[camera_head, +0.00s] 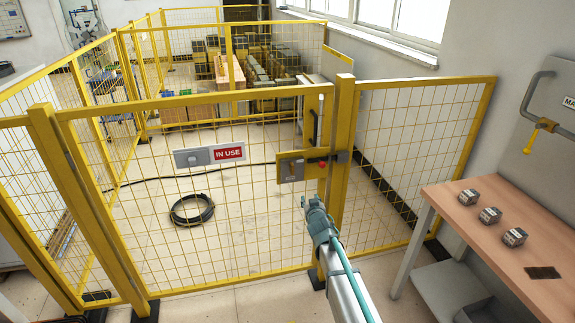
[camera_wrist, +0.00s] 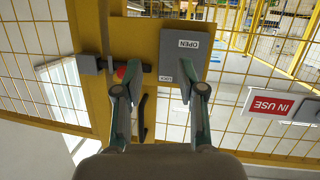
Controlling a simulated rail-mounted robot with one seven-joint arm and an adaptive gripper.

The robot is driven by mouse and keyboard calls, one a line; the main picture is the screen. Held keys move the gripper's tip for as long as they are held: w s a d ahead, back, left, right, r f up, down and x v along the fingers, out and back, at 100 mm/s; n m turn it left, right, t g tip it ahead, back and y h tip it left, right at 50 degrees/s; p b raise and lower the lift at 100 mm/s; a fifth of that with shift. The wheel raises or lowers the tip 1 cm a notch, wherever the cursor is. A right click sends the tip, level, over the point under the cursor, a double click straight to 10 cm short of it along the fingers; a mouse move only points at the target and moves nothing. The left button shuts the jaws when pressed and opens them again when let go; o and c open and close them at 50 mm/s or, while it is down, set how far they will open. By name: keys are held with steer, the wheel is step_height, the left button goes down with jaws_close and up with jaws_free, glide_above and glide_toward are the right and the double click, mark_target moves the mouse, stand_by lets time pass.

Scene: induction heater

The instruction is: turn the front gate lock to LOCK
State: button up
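The front gate (camera_head: 200,100) is a yellow mesh panel and looks closed against its post. Its lock (camera_head: 291,168) is a yellow plate with a grey cover and a red knob (camera_head: 322,164) beside a dark bolt. In the upside-down wrist view, the grey cover (camera_wrist: 184,65) carries an OPEN label, and a small LOCK label (camera_wrist: 165,78) shows beside it. The red knob (camera_wrist: 122,73) is partly behind my left-hand finger. My gripper (camera_wrist: 158,90) is open and empty, its fingers either side of the LOCK label. In the head view, my gripper (camera_head: 311,203) is just below the lock; contact cannot be told.
A black gate handle (camera_head: 313,127) is above the lock. A sign reading IN USE (camera_head: 228,153) hangs on the mesh. A workbench (camera_head: 480,225) with several metal blocks stands at the right. A coiled black hose (camera_head: 192,210) lies on the floor behind the gate.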

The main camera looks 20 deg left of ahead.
mark_target(293, 170)
steer(key=a+r+n+t+y, duration=0.1)
steer(key=a+r+y, duration=0.3)
steer(key=a+r, duration=0.15)
steer(key=p+x, duration=0.1)
steer(key=x, duration=0.2)
steer(key=p+x, duration=0.1)
steer(key=x, duration=0.3)
steer(key=d+x, duration=0.1)
steer(key=x, duration=0.2)
steer(key=shift+w+a+p, duration=0.15)
steer(key=shift+w+p, duration=0.25)
steer(key=shift+w, duration=0.1)
steer(key=shift+c, duration=0.2)
jaws_close()
